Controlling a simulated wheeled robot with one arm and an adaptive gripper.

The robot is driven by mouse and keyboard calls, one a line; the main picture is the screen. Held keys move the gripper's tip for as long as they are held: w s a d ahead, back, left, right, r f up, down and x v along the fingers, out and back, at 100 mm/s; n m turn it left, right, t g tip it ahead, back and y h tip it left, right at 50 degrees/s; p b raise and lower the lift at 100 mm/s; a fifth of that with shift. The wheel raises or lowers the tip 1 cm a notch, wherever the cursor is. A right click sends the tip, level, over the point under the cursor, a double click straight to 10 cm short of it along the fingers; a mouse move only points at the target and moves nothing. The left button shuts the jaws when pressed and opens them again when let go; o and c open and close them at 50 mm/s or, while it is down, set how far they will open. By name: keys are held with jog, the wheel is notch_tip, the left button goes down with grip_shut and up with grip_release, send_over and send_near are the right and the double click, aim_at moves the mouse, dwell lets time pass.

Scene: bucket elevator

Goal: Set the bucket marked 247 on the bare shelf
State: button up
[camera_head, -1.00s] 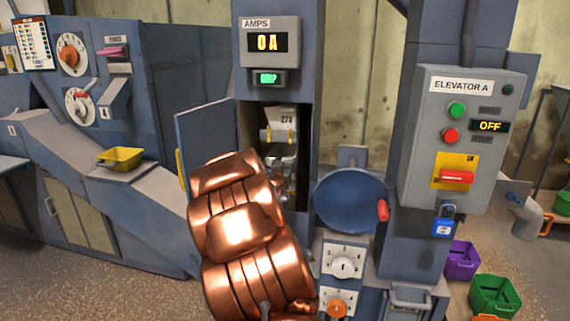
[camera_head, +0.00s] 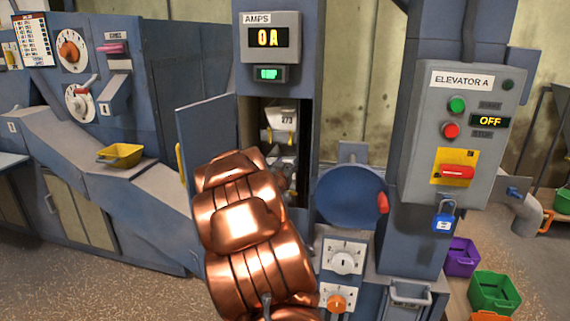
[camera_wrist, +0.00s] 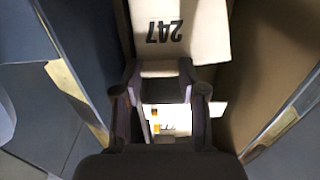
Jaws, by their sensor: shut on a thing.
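In the wrist view the pale bucket marked 247 (camera_wrist: 180,32) fills the top middle, its number upside down. My gripper (camera_wrist: 162,72) is at its near edge, shut on it; the exact contact is hard to see. Another pale surface with yellow marks (camera_wrist: 172,122) shows between the fingers. In the head view my copper arm reaches into the open elevator casing, and my gripper is mostly hidden there. A pale bucket with a number like 273 (camera_head: 282,119) hangs in the opening above it. No bare shelf can be made out.
The casing's blue door (camera_head: 207,140) stands open left of the opening. A round blue cover (camera_head: 350,196) with a red handle is to the right. The Elevator A panel (camera_head: 462,135) reads OFF. A yellow bin (camera_head: 120,156), a purple bin (camera_head: 461,258) and a green bin (camera_head: 495,292) stand apart.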

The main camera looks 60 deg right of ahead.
dwell(0.3)
jog(key=o, duration=0.7)
jog(key=shift+d+f, duration=0.1)
jog(key=shift+d, duration=0.05)
jog(key=shift+o, duration=1)
jog(key=shift+d+f, duration=0.25)
jog(key=shift+d, duration=0.05)
jog(key=shift+o, duration=1.1)
jog(key=shift+w+a+r, duration=0.1)
jog(key=shift+a+r, duration=0.05)
jog(key=shift+a, duration=0.15)
jog(key=v, duration=1.2)
